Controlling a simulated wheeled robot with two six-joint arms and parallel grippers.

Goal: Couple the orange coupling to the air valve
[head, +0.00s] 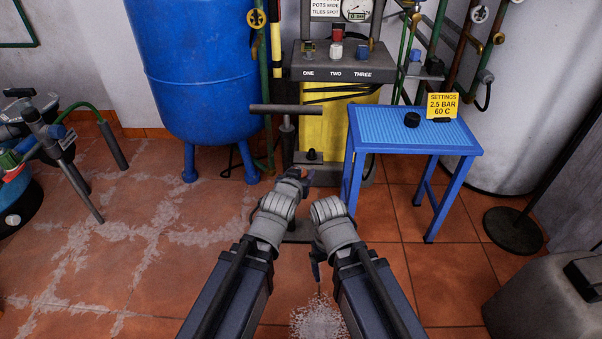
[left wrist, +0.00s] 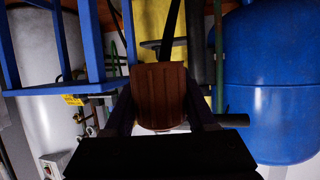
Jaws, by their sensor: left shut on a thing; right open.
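My left gripper (head: 300,178) is shut on a ridged, dark orange-brown piece (left wrist: 160,97), which looks like the orange coupling. The left wrist view shows it between the two fingers; in the head view the hand hides it. The left gripper is in front of the yellow cylinder (head: 338,130), left of the blue table. My right gripper (head: 317,268) is open and empty, lower and nearer, over the floor. I cannot tell which fitting is the air valve. A grey panel (head: 345,73) marked ONE, TWO, THREE carries several small coloured fittings above the cylinder.
A blue table (head: 430,142) at right holds a black knob (head: 411,119) and a yellow settings sign (head: 441,106). A blue tank (head: 195,75) stands at back left. A T-handled post (head: 287,130) stands close behind the left gripper.

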